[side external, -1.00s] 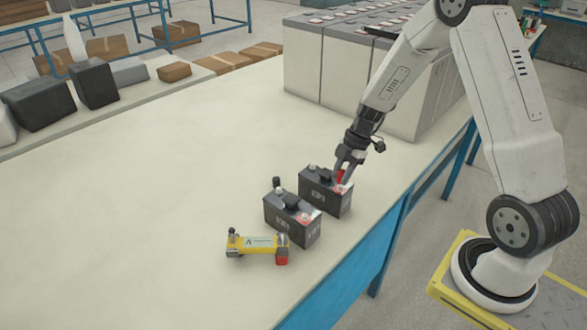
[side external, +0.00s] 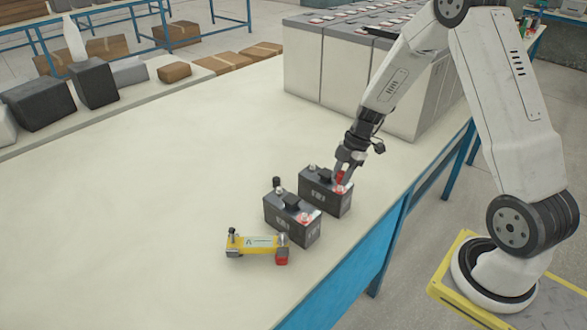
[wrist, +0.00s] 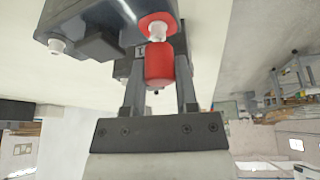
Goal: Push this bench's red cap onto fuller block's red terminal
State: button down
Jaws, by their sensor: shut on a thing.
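My gripper (side external: 341,176) is shut on a red cap (wrist: 160,66), gripped between its two fingers in the wrist view. The cap is over the red-ringed terminal (wrist: 158,27) of the rear dark battery block (side external: 318,193). Its end is at or very near the pale post; I cannot tell how far it is seated. That block's other terminal (wrist: 57,45) is bare. The front dark block (side external: 285,222) has a red-ringed terminal (side external: 304,217) without a cap and a black cap (side external: 277,183) at its far-left end. The charge markings are too small to read.
A yellow tool (side external: 255,244) with a red end piece (side external: 281,257) lies in front of the front block.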

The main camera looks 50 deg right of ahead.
jog(key=shift+f, duration=1.25)
dwell(2.2)
grip_release()
jog(key=shift+r, duration=0.2)
jog(key=shift+r, duration=3.35)
